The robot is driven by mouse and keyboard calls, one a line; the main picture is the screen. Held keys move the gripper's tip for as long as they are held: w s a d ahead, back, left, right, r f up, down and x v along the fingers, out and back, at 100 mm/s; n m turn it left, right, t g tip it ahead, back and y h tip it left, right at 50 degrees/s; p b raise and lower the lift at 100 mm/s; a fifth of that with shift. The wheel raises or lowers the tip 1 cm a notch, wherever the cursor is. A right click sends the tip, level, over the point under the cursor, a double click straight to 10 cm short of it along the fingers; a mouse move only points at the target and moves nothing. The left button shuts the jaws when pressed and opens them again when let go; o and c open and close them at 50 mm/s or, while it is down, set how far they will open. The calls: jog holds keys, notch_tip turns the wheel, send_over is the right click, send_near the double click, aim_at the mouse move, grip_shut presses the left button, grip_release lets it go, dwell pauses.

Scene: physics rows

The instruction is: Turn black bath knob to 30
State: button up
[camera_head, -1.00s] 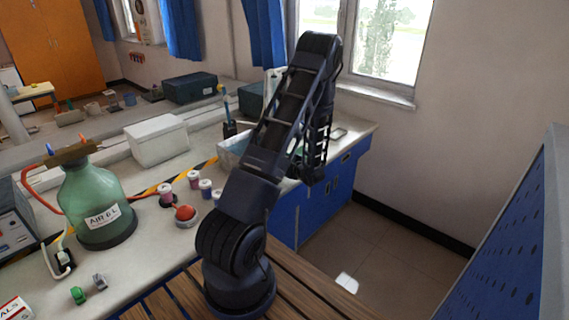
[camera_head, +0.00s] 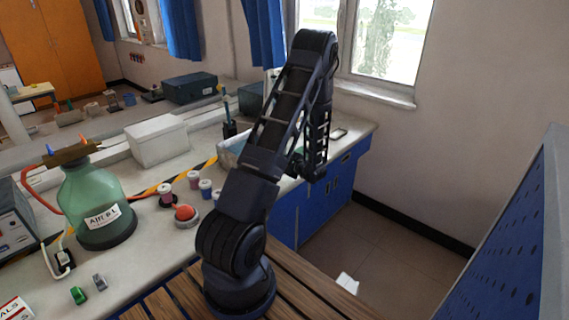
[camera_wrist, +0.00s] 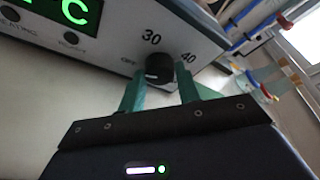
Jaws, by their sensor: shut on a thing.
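The black bath knob (camera_wrist: 158,68) sits on the grey front panel (camera_wrist: 115,50) in the wrist view. The panel is printed "OFF" to the knob's left, "30" above it and "40" to its right. A small pale mark shows low on the knob's face, but its exact pointing is unclear. My gripper (camera_wrist: 160,85) is shut on the knob, one green finger on each side. A lit green display (camera_wrist: 72,12) ending in "C" is at upper left. In the head view my arm hides the gripper and knob.
A white box (camera_head: 156,141), a green glass bottle (camera_head: 92,205) and a red-topped button (camera_head: 185,213) stand on the bench left of my arm. Small lidded jars are near the button. A blue perforated panel (camera_head: 510,245) is at right.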

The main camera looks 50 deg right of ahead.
jog(key=m+y, duration=0.1)
jog(key=m, duration=0.1)
jog(key=m+y, duration=0.1)
jog(key=m, duration=0.1)
jog(key=shift+d+m+y, duration=0.15)
jog(key=shift+m+y, duration=0.15)
jog(key=shift+m, duration=0.1)
jog(key=m+y, duration=0.1)
jog(key=m, duration=0.1)
jog(key=m+y, duration=0.1)
jog(key=m, duration=0.2)
jog(key=shift+d+y, duration=0.2)
jog(key=shift+y, duration=0.1)
dwell(0.4)
jog(key=o, duration=1)
jog(key=shift+c, duration=0.2)
jog(key=v, duration=1)
jog(key=shift+s, duration=0.35)
jog(key=shift+d, duration=0.1)
